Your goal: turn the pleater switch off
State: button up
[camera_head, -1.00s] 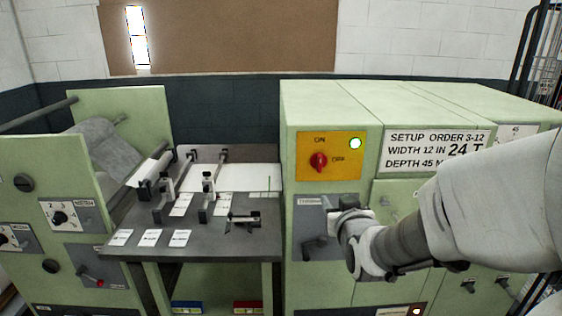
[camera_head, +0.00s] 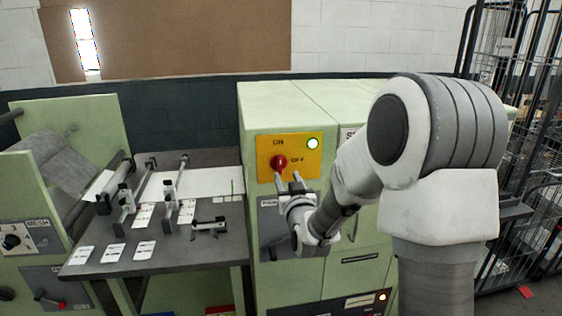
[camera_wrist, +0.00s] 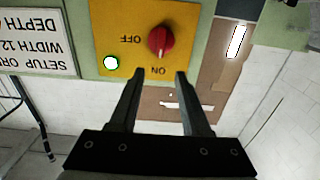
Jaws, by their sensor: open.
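The pleater switch is a red rotary knob (camera_head: 279,162) on a yellow plate (camera_head: 264,170) marked ON and OFF, on the green cabinet's front. The knob's grip stands roughly upright, in line with the ON label. The green lamp (camera_head: 313,144) beside it is lit. My gripper (camera_head: 288,178) is just below and in front of the plate, fingers pointing up towards it. In the wrist view the picture is upside down. There the open, empty gripper (camera_wrist: 160,73) has its fingers apart, short of the knob (camera_wrist: 160,40), with the knob between their lines. No contact shows.
The cabinet (camera_head: 285,105) carries a setup sign (camera_wrist: 37,40) beside the plate. A grey panel with a handle (camera_head: 270,228) lies below the switch, partly behind my gripper. A grey worktable (camera_head: 185,245) with fixtures and cards stands left. Wire cages (camera_head: 520,150) stand right.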

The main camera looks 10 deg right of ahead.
aim_at(280, 161)
jog(key=w+p, duration=0.1)
jog(key=w, duration=0.8)
grip_shut()
